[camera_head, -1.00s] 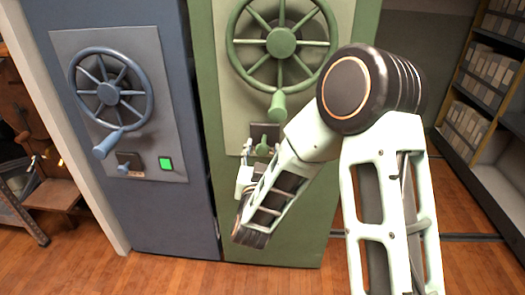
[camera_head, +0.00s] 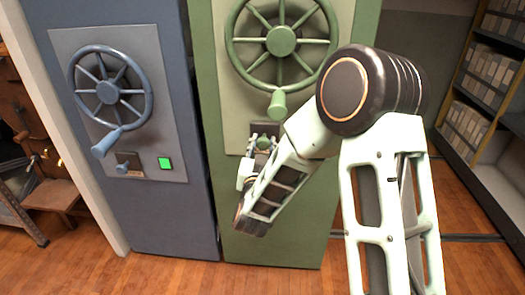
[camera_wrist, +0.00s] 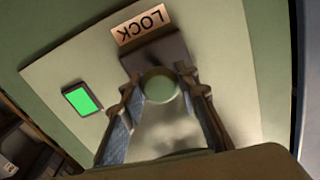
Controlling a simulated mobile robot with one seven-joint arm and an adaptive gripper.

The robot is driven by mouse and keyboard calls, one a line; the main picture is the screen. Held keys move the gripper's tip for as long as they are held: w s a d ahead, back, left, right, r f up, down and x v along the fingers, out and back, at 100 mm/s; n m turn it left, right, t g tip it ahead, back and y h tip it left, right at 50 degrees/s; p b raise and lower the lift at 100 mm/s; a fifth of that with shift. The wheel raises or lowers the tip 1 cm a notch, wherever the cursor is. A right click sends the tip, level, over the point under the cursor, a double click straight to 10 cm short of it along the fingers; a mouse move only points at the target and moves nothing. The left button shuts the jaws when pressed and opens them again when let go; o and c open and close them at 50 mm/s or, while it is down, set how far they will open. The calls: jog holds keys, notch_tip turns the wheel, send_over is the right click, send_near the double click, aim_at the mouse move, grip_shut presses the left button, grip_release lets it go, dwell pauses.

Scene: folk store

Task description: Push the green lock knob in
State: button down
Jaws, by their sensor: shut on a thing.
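A green spoked wheel (camera_head: 281,41) is just above my gripper. A lit green indicator (camera_wrist: 82,99) is beside the lock block in the wrist view. A blue cabinet (camera_head: 150,225) with its own wheel (camera_head: 108,92) stands to the left. Shelves (camera_head: 480,90) stand at right.

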jog(key=shift+w+r, duration=0.1)
jog(key=shift+w, duration=0.25)
jog(key=c, duration=1.5)
grip_release()
jog(key=shift+o, duration=0.2)
jog(key=s, duration=1.2)
jog(key=shift+a, duration=0.2)
